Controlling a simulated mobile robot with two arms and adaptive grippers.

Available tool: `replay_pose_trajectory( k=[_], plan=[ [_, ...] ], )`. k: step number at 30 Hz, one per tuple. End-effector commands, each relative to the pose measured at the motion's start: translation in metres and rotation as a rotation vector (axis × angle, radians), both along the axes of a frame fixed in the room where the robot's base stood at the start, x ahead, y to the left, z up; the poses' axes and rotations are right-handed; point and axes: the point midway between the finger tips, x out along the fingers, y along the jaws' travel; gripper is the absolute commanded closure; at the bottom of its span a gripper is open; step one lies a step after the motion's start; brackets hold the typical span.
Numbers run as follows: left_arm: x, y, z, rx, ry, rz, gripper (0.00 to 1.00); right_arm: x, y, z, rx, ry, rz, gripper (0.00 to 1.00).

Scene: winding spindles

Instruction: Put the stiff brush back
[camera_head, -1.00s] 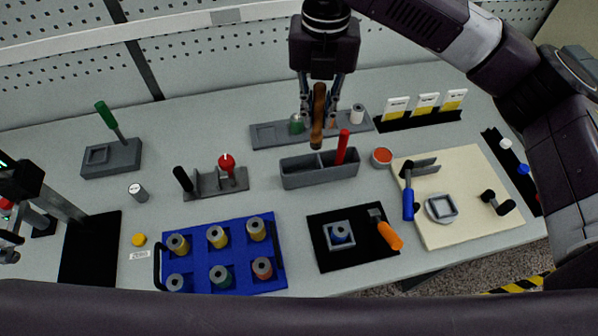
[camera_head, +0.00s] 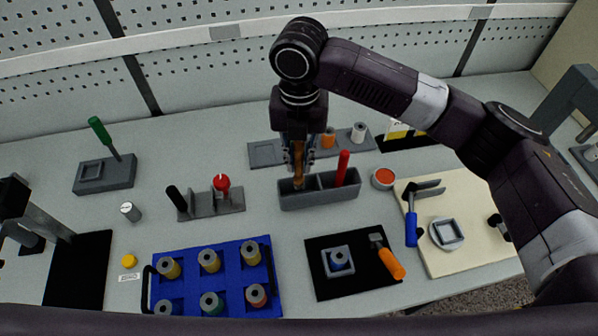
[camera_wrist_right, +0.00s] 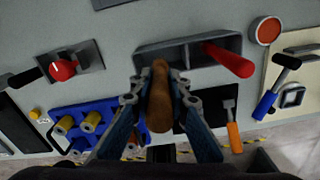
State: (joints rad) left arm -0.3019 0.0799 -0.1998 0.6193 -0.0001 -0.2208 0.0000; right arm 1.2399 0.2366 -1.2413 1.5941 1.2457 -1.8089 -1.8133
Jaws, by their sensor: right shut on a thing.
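The stiff brush shows as a brown wooden handle (camera_head: 298,158), held roughly upright in my right gripper (camera_head: 298,150). The handle also shows between the fingers in the right wrist view (camera_wrist_right: 160,95). The brush is over the left compartment of a grey two-compartment holder (camera_head: 318,198), its lower end at that opening. I cannot tell how deep it reaches, and its bristles are not visible. A red-handled tool (camera_head: 342,167) stands in the right compartment.
Behind the holder is a grey rack (camera_head: 262,155) with small spools. An orange-topped round tin (camera_head: 383,178) stands close to its right.

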Motion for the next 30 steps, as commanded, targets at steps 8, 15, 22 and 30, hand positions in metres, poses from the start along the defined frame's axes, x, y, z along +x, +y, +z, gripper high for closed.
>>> replay_pose_trajectory(
  k=[8,15,22,30],
  plan=[
    [0.008,-0.001,0.007,-0.002,-0.012,0.000,0.60,0.000,-0.001,-0.024,-0.001,0.002,0.000,1.00],
    [0.006,0.000,0.015,-0.001,-0.008,0.000,0.60,0.000,-0.001,-0.057,-0.001,0.002,-0.002,1.00],
    [0.004,0.000,0.014,0.000,-0.005,0.000,0.60,0.000,0.000,-0.061,0.000,-0.001,0.000,1.00],
    [0.002,0.000,0.013,0.000,-0.002,0.000,0.60,0.000,0.000,-0.064,-0.001,0.000,0.000,0.73]
  ],
)
